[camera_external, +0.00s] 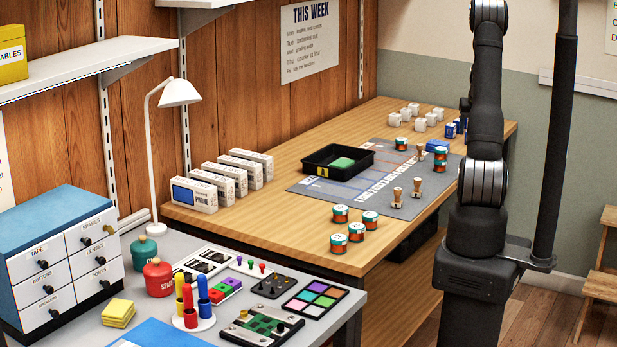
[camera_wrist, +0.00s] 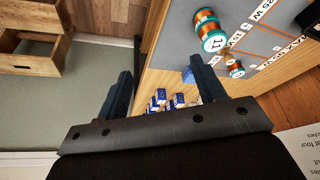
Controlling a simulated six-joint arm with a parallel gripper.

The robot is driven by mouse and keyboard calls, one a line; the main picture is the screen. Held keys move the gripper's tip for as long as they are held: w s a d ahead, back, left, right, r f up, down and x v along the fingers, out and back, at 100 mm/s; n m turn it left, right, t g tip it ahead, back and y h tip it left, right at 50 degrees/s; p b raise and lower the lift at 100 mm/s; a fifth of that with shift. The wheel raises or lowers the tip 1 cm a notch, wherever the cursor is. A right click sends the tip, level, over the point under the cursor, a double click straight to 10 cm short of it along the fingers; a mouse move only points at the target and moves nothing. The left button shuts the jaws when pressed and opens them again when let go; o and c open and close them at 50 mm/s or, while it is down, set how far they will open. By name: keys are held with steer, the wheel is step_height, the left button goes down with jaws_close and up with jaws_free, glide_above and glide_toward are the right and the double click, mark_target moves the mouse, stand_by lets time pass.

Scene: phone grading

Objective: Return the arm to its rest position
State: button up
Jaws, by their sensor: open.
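My arm (camera_external: 482,100) stands upright at the right of the external view, its upper part cut off by the top edge. My gripper (camera_wrist: 163,82) shows in the wrist view with two dark blue fingers spread wide and nothing between them. It is above the wooden table (camera_external: 285,155), near its far right edge. In the external view my arm hides most or all of the gripper.
A grey mat (camera_external: 300,187) holds a black tray (camera_external: 311,167), stamps and copper coils (camera_wrist: 212,35). Small blue-and-white boxes (camera_wrist: 165,101) stand beyond my fingers. White phone boxes (camera_external: 245,168) and a lamp (camera_external: 180,93) stand at the left. Floor (camera_wrist: 50,110) lies beyond the table.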

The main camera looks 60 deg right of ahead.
steer(key=a+f+m+g, duration=0.1)
steer(key=a+f+m, duration=0.25)
steer(key=a, duration=0.55)
steer(key=w+a+f, duration=0.1)
steer(key=w+f, duration=0.3)
steer(key=w, duration=0.2)
steer(key=shift+w+m+h, duration=0.15)
steer(key=shift+m+h, duration=0.25)
steer(key=shift+m, duration=0.05)
steer(key=shift+a, duration=0.1)
steer(key=shift+c, duration=0.2)
steer(key=shift+c, duration=0.8)
